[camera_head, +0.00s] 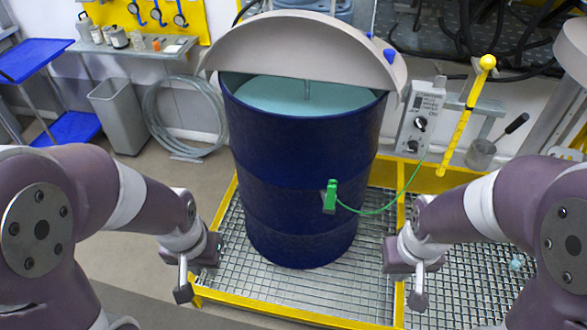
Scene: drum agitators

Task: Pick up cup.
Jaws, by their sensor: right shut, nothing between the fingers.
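A small grey metal cup (480,154) with a long black-ended handle (516,124) is at the right, beside the yellow grating frame and above my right arm in the picture. My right gripper (418,299) is shut and empty, over the grating in front of the drum's right side, well apart from the cup. My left gripper (183,292) is at the left edge of the grating, far from the cup. Its fingers look like one narrow bar, so I cannot tell whether it is open.
A large blue drum (300,170) with pale liquid and a raised half lid stands on the grating (470,295). A green clamp (330,197) with a green wire is on its side. A control box (420,118) and a yellow rod (465,115) stand left of the cup.

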